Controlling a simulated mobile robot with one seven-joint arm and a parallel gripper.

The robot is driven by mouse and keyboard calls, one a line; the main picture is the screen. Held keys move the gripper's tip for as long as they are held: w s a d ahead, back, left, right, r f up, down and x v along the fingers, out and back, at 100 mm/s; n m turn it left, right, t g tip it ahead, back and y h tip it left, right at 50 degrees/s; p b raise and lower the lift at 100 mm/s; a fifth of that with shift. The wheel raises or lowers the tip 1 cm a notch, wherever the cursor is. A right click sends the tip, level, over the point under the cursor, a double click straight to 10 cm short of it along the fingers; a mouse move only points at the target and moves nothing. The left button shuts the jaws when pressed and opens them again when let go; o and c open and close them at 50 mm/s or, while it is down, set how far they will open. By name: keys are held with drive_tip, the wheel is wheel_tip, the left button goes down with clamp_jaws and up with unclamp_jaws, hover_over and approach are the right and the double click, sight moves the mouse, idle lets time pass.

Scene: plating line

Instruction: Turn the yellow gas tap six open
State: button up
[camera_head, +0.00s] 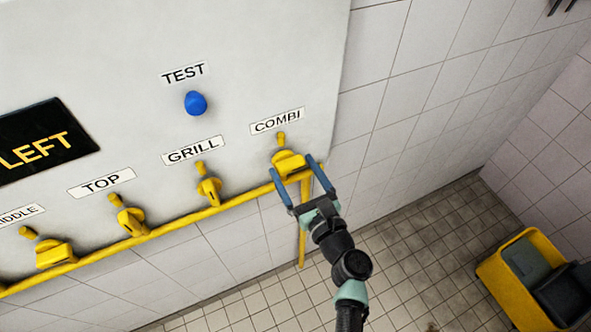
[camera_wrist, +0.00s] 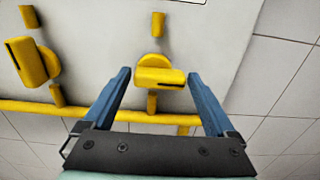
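The yellow tap under the COMBI label has a handle (camera_head: 287,164) lying crosswise to its short pipe; this handle also shows in the wrist view (camera_wrist: 157,78). No tap carries a visible number, so I cannot tell from the pictures which is six. My gripper (camera_head: 292,163) is open at the COMBI tap. In the wrist view my gripper (camera_wrist: 160,73) has one blue finger on each side of the handle. The right fingertip is very near the handle's end; I cannot tell whether it touches. A gap shows at the left fingertip.
Yellow taps under GRILL (camera_head: 209,190), TOP (camera_head: 131,221) and MIDDLE (camera_head: 55,254) stand to the left. A yellow gas pipe (camera_head: 170,229) runs below them. A blue TEST button (camera_head: 195,103) sits above. A yellow cart (camera_head: 505,285) stands on the floor at right.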

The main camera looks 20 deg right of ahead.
drive_tip(key=c, duration=0.9)
drive_tip(key=shift+c, duration=0.2)
drive_tip(key=shift+n+b, duration=0.3)
drive_tip(key=shift+b, duration=0.05)
drive_tip(key=n+b, duration=0.2)
drive_tip(key=shift+a+f+n, duration=0.1)
drive_tip(key=shift+n, duration=0.3)
drive_tip(key=n+b, duration=0.4)
drive_tip(key=n, duration=0.1)
drive_tip(key=shift+a+b, duration=0.2)
drive_tip(key=shift+b, duration=0.15)
drive_tip(key=n+b, duration=0.3)
drive_tip(key=n, duration=0.1)
drive_tip(key=shift+a+n+b, duration=0.15)
drive_tip(key=shift+n+b, duration=0.15)
drive_tip(key=shift+n, duration=0.1)
drive_tip(key=n+b, duration=0.3)
drive_tip(key=n, duration=0.1)
drive_tip(key=shift+a+n+b, duration=0.15)
drive_tip(key=shift+n+b, duration=0.15)
drive_tip(key=shift+b, duration=0.05)
drive_tip(key=shift+r, duration=0.2)
drive_tip(key=o, duration=1.2)
drive_tip(key=shift+c, duration=0.2)
